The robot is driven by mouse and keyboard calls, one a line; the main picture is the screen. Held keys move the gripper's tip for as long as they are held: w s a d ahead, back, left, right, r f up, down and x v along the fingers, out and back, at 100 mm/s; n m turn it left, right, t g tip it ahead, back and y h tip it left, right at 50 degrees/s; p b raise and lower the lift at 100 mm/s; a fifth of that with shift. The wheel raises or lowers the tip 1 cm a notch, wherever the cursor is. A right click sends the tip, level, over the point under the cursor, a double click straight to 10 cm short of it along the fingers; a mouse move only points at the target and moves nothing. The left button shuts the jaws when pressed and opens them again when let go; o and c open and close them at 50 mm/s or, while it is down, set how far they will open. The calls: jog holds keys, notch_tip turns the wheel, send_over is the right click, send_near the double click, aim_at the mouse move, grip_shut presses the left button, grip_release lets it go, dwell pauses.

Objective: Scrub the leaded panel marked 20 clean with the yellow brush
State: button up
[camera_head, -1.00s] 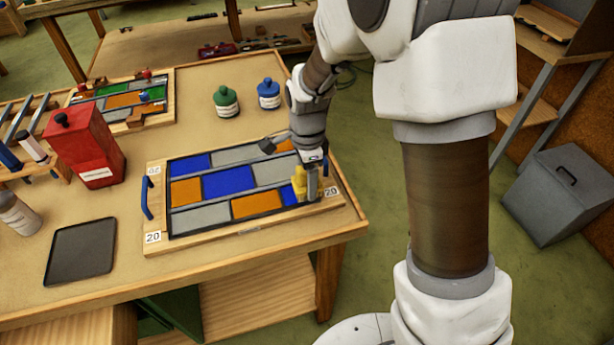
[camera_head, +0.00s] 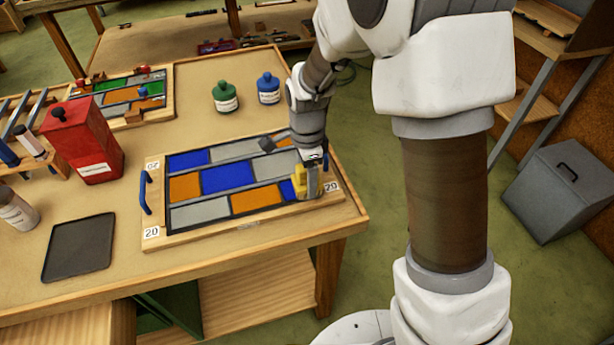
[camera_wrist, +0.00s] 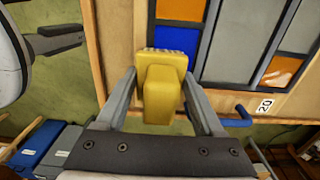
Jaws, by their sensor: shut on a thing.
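The leaded panel marked 20 (camera_head: 228,177) lies flat in its wooden frame on the bench, with blue, orange and grey panes between dark lead lines. It also shows in the wrist view (camera_wrist: 237,45). My gripper (camera_head: 312,175) is at the panel's right end, near the right-hand 20 label. It is shut on the yellow brush (camera_wrist: 162,82), whose block sits between the two fingers, bristles away from the palm. In the head view the brush (camera_head: 306,182) is at the small blue pane by the right edge. Whether the bristles touch the glass I cannot tell.
A red canister (camera_head: 85,143), a dark tray (camera_head: 78,247) and a white bottle (camera_head: 17,209) stand left of the panel. Green (camera_head: 225,97) and blue (camera_head: 268,88) bottles stand behind it. A second panel (camera_head: 128,95) lies at the back left. A blue handle (camera_head: 146,192) stands up at the frame's left.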

jog(key=shift+f+b, duration=0.3)
jog(key=shift+f, duration=0.05)
dwell(1.1)
jog(key=shift+w, duration=0.15)
jog(key=shift+w+a, duration=0.3)
jog(key=shift+w, duration=0.55)
jog(key=shift+w, duration=0.15)
jog(key=shift+w+a+p, duration=0.25)
jog(key=shift+w+p, duration=0.1)
jog(key=shift+w, duration=0.5)
jog(key=shift+r+p, duration=2.2)
jog(key=shift+r, duration=0.75)
